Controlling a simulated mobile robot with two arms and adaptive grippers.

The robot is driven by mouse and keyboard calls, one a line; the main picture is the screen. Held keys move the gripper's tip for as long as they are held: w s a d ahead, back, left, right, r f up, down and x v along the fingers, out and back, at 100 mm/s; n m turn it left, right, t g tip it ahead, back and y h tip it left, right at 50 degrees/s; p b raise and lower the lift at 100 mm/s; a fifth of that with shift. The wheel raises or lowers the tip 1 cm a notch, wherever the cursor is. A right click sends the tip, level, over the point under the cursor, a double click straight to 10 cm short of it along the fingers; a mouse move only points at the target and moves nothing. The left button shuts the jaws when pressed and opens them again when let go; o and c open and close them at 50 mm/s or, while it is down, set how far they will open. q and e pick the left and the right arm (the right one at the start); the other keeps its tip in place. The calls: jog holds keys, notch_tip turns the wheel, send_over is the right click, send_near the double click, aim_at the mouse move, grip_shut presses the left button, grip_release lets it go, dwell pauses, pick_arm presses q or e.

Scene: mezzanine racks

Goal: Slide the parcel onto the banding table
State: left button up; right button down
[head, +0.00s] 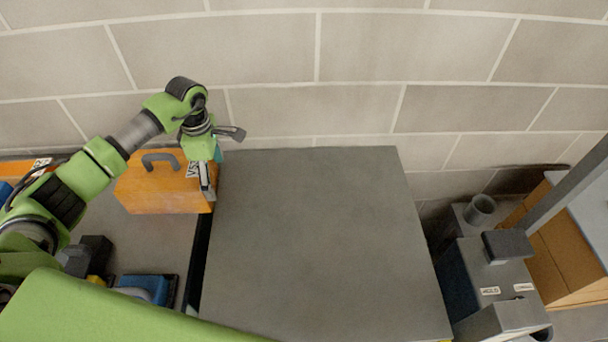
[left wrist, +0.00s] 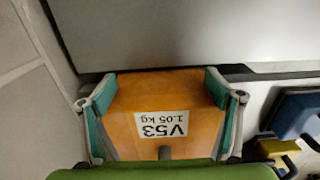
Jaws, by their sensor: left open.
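The parcel is taken to be the orange box (head: 160,190) with a grey handle, standing on the surface left of the banding table in the head view. The banding table appears to be the wide, bare grey top (head: 315,240) in the middle. My left gripper (head: 207,178) is open at the box's right end. In the left wrist view the box (left wrist: 190,92) shows its label "V53 1.05 kg" and lies between the two teal finger pads (left wrist: 160,98). Firm contact of the pads cannot be told. My right gripper is not in view.
A narrow dark gap (head: 198,255) separates the left surface from the grey top. Another orange item (head: 14,169) and blue, black and yellow items (head: 145,288) lie on the left. A grey machine (head: 495,270) stands at the right. A block wall (head: 360,50) runs behind.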

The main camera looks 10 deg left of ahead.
pick_arm(q)
jog(key=shift+s+a, duration=0.2)
jog(key=shift+a, duration=0.45)
jog(key=shift+s+a, duration=0.2)
jog(key=shift+a, duration=0.4)
dwell(0.8)
jog(key=shift+w+d, duration=0.25)
jog(key=shift+d, duration=0.5)
jog(key=shift+w+d, duration=0.2)
jog(key=shift+d, duration=0.55)
notch_tip(320, 180, up, 13)
jog(key=p, duration=0.7)
